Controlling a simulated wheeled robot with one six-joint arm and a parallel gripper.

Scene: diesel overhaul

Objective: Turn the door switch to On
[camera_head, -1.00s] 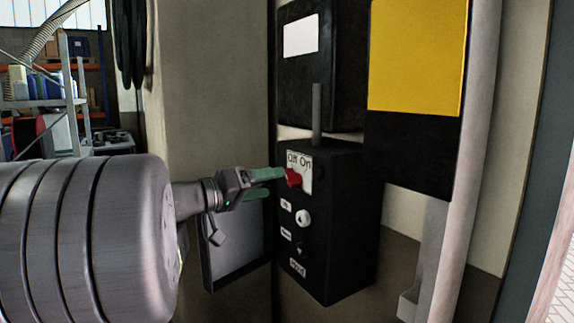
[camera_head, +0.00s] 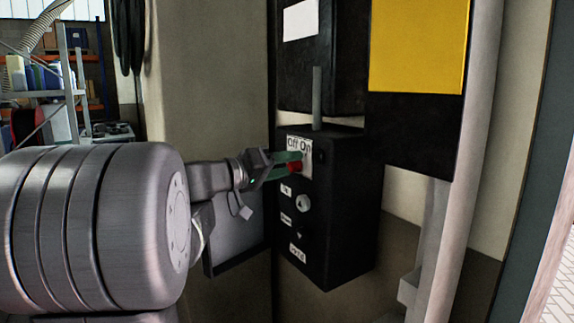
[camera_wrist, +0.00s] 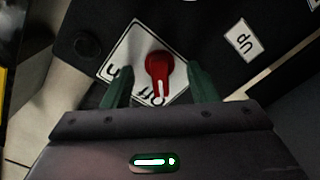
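The door switch is a red knob (camera_head: 295,166) on a white "Off On" plate (camera_head: 307,151), at the top of a black control box (camera_head: 345,210). In the wrist view the knob (camera_wrist: 158,72) lies between the two green fingers of my gripper (camera_wrist: 159,88), with a visible gap on each side. Its white mark points down towards "Off"; the "On" lettering is to the left, partly hidden by a finger. In the head view my gripper (camera_head: 284,163) reaches the knob from the left, its fingers open and partly hiding it.
Below the switch, the box has a white button (camera_head: 303,203) and several labels, including "Up" (camera_wrist: 243,40). A grey vertical conduit (camera_head: 317,98) rises from the box top. A black and yellow panel (camera_head: 418,45) is right of it. A concrete pillar (camera_head: 205,75) stands left.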

